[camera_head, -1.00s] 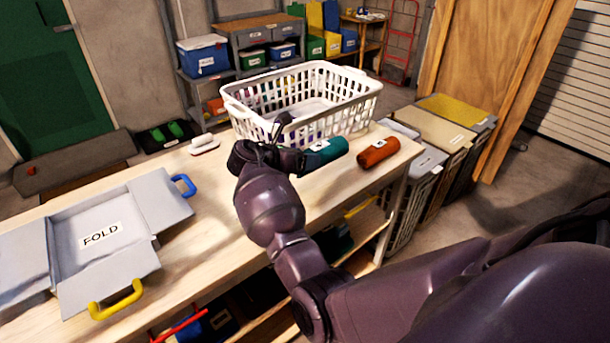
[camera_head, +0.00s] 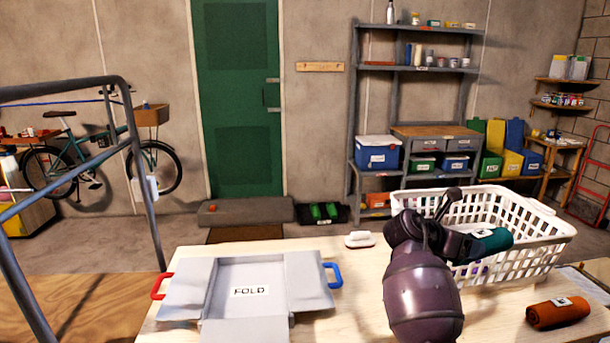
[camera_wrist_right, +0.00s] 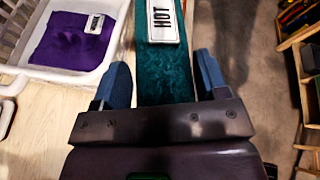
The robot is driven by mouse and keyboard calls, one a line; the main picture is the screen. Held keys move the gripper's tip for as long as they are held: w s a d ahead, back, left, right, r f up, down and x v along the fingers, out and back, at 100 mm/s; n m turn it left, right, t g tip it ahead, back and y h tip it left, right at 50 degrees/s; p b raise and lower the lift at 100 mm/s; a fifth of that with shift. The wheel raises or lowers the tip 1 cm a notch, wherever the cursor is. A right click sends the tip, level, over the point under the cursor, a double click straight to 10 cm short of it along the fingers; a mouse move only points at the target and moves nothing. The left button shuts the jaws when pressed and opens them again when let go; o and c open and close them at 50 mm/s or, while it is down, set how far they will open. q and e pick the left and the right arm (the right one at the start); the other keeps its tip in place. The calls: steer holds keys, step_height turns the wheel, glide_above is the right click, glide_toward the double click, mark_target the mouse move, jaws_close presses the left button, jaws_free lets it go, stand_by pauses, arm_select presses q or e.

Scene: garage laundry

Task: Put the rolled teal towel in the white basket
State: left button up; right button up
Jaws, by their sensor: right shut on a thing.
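The rolled teal towel (camera_head: 492,241), with a small label, is in my right gripper (camera_head: 468,244), in front of the near side of the white basket (camera_head: 535,260). In the right wrist view the towel (camera_wrist_right: 166,85) lies between the two fingers of the gripper (camera_wrist_right: 162,82), and its label reads HOT. The basket (camera_wrist_right: 60,76) is to the left of the towel there, with a folded purple cloth inside. The towel looks raised above the table and outside the basket. My arm hides part of the basket's near wall. My left gripper is not in view.
A rolled orange towel (camera_head: 558,312) lies on the table (camera_head: 365,285) at the right. A grey folding board (camera_head: 250,268) marked FOLD lies to the left, and a white brush (camera_head: 359,240) at the back edge. Shelves with bins stand behind.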

steer(key=w+a+r+n+t+y, duration=0.2)
steer(key=a+r+n+t, duration=0.35)
steer(key=r, duration=0.35)
steer(key=s+a+n+t+y, duration=0.3)
steer(key=a+n+t+y, duration=0.1)
steer(key=a+y, duration=0.15)
steer(key=s+a+f+n+t+y, duration=0.2)
steer(key=s+a+f+n+y, duration=0.35)
steer(key=s+a+f, duration=0.2)
steer(key=s+d+f, duration=0.2)
steer(key=s+f, duration=0.5)
steer(key=f, duration=0.2)
steer(key=shift+s+d+f+n, duration=0.2)
steer(key=shift+s+f+n, duration=0.1)
steer(key=shift+f+n, duration=0.1)
